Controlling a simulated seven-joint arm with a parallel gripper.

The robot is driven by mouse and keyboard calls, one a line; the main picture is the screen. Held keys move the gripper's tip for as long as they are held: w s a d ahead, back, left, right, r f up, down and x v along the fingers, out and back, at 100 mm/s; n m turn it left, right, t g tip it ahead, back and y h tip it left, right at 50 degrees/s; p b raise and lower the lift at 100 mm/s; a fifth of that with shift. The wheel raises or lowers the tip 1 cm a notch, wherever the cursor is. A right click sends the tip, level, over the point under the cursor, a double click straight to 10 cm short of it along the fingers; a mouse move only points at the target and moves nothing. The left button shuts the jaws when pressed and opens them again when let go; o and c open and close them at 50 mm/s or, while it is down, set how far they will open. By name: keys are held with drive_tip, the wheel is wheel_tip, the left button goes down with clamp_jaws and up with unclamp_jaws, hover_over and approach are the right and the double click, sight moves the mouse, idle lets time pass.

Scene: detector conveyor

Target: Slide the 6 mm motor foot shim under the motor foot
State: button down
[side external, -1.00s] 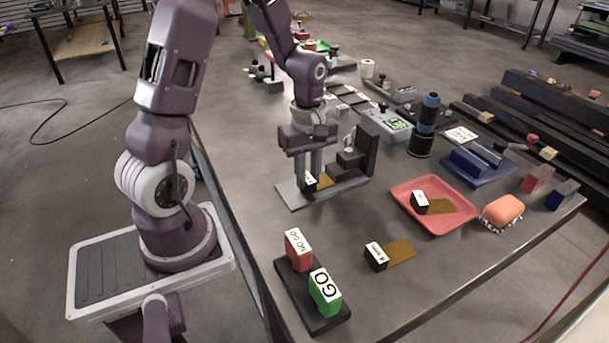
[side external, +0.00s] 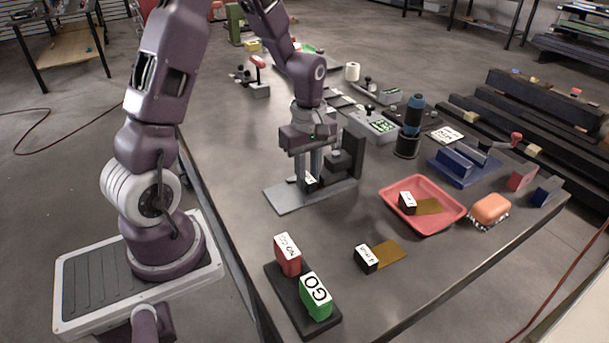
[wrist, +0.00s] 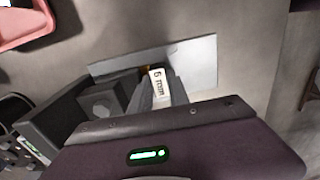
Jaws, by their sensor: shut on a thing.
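My gripper (side external: 309,176) is shut on the black handle block of the 6 mm shim (side external: 311,182), low over the grey base plate (side external: 285,200). The "6 mm" label on the shim (wrist: 158,84) faces up between the fingers in the wrist view. The dark motor foot and its upright bracket (side external: 355,150) stand on the plate just right of my gripper. The motor foot block also shows in the wrist view (wrist: 100,103). Only a sliver of the shim's brass leaf shows there, beside the foot; the rest is hidden, so I cannot tell how far under it is.
A 4 mm shim (side external: 367,260) lies on the bench in front. Another shim (side external: 408,203) lies in the red tray (side external: 455,222). Red NO GO and green GO blocks (side external: 316,296) stand on a dark holder. An orange sponge (side external: 491,208) and blue fixture (side external: 462,164) are at right.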

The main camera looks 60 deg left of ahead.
drive_tip(key=shift+w, duration=0.25)
drive_tip(key=c, duration=1.2)
unclamp_jaws()
drive_tip(key=shift+o, duration=0.2)
drive_tip(key=shift+w, duration=0.1)
